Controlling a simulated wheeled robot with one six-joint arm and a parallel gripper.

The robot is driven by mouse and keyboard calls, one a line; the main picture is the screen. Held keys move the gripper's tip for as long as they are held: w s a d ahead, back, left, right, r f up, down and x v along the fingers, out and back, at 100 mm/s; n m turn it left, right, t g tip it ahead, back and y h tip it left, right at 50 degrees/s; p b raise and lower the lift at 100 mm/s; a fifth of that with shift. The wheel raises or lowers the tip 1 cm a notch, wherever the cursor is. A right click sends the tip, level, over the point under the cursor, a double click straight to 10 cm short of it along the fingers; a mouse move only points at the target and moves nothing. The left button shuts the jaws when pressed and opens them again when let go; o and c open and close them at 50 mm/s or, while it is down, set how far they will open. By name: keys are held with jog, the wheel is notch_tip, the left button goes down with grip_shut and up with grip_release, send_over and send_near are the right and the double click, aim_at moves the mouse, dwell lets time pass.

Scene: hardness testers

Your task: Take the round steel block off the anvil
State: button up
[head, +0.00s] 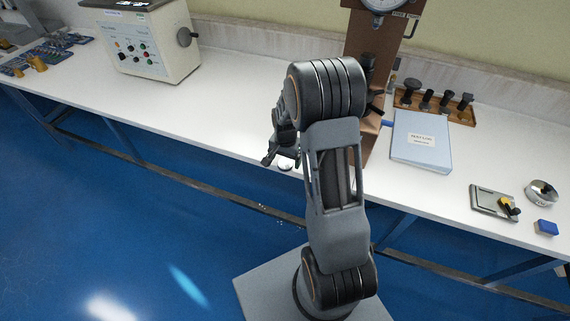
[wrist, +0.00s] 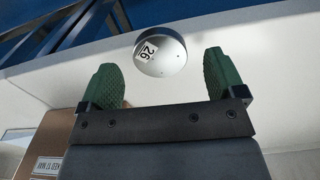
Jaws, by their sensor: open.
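The round steel block (wrist: 168,58) is a shiny grey disc with a white label reading 26. In the wrist view it lies by the front edge of the white bench top, between and a little beyond my green fingertips, touching neither. In the head view the block (head: 285,165) shows in part at the bench's front edge, just below my gripper (head: 272,160). My gripper (wrist: 160,62) is open and empty. The brown hardness tester (head: 366,42) stands behind my arm, which hides its lower part. I cannot make out the anvil.
A blue-grey binder (head: 421,142) and a wooden rack (head: 435,107) of dark-handled pieces stand right of the tester. A small plate with a tool (head: 492,202), a round steel piece (head: 541,192) and a blue box (head: 546,228) lie further right. A cream machine (head: 150,45) stands left. The bench between is clear.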

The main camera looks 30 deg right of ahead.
jog(key=shift+f, duration=0.85)
jog(key=c, duration=1.2)
jog(key=shift+r, duration=0.1)
jog(key=shift+c, duration=0.4)
jog(key=shift+r, duration=0.1)
